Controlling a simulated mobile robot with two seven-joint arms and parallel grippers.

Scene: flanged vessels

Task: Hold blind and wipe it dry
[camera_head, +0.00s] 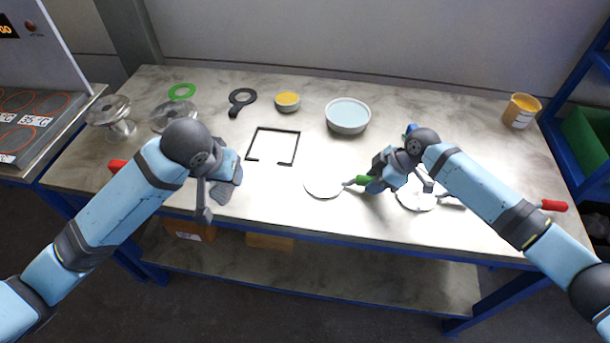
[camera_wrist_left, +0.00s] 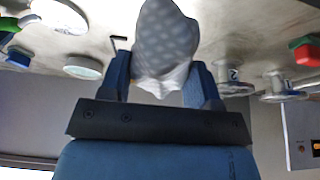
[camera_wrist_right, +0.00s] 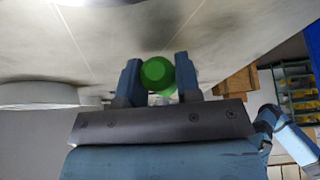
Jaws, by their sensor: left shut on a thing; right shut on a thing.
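My right gripper (camera_head: 368,183) is shut on a green handle (camera_head: 361,180), which also shows between its fingers in the right wrist view (camera_wrist_right: 157,74). The handle points left to a flat white round blind (camera_head: 323,186) near the table's front edge; I cannot tell whether the blind touches the table. My left gripper (camera_head: 212,200) is shut on a pale dotted cloth (camera_wrist_left: 166,45), which hangs bunched between its fingers in the left wrist view. In the head view the left gripper is over the front of the table, left of the blind and apart from it. The arm partly hides the cloth there.
A second white disc (camera_head: 417,197) lies right of my right gripper. Behind are a pale blue bowl (camera_head: 348,115), a yellow-filled dish (camera_head: 287,101) and a black square frame (camera_head: 273,147). Flanged vessels (camera_head: 112,117) stand left. A yellow-filled cup (camera_head: 520,110) stands back right.

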